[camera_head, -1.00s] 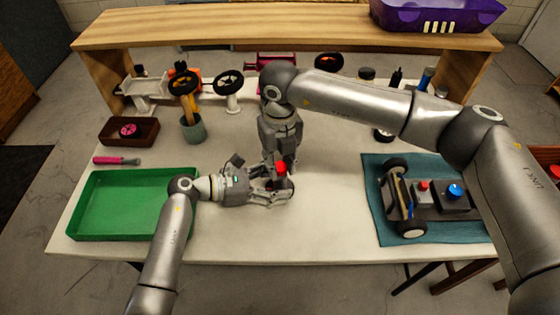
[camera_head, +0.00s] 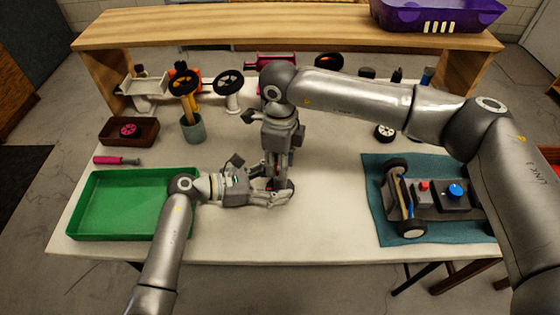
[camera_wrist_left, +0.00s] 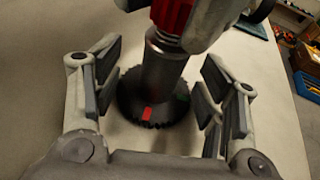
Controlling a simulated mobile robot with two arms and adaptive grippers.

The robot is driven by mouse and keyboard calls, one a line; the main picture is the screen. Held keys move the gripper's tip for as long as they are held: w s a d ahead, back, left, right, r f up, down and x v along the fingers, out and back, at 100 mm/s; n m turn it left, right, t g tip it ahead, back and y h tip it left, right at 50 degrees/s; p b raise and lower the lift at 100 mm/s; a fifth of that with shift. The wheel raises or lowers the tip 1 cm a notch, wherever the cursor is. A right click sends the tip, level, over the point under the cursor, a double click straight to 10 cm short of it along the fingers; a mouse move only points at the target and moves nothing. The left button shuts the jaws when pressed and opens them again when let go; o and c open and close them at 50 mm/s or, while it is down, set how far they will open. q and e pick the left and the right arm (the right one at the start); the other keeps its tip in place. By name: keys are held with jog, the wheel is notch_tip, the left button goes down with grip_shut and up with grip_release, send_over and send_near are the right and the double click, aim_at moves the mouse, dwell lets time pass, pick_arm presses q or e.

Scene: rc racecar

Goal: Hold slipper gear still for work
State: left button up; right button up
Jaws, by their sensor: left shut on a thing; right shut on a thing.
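The slipper gear (camera_wrist_left: 150,105) is a black toothed disc with a red mark and a green mark, seen in the left wrist view, low on the white table. My left gripper (camera_head: 282,196) is shut on it, its fingers on either side (camera_wrist_left: 160,100). A tool with a red handle (camera_wrist_left: 172,14) and a grey metal barrel (camera_wrist_left: 163,65) stands nearly upright over the gear's middle; the barrel's end meets or hides the centre. My right gripper (camera_head: 279,170) points down from above, shut on this tool. In the head view the grippers mostly hide gear and tool.
A green tray (camera_head: 125,239) lies at left, a pink-handled tool (camera_head: 117,160) behind it. A cup with an orange-handled tool (camera_head: 193,128) stands behind. A car chassis (camera_head: 430,209) sits on a teal mat (camera_head: 375,190) at right. The front middle table is clear.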

jog(key=shift+n, duration=0.8)
jog(key=o, duration=1.1)
jog(key=shift+c, duration=0.2)
jog(key=shift+r, duration=0.1)
notch_tip(320, 180, up, 12)
pick_arm(q)
jog(key=o, duration=1)
jog(key=shift+o, duration=0.2)
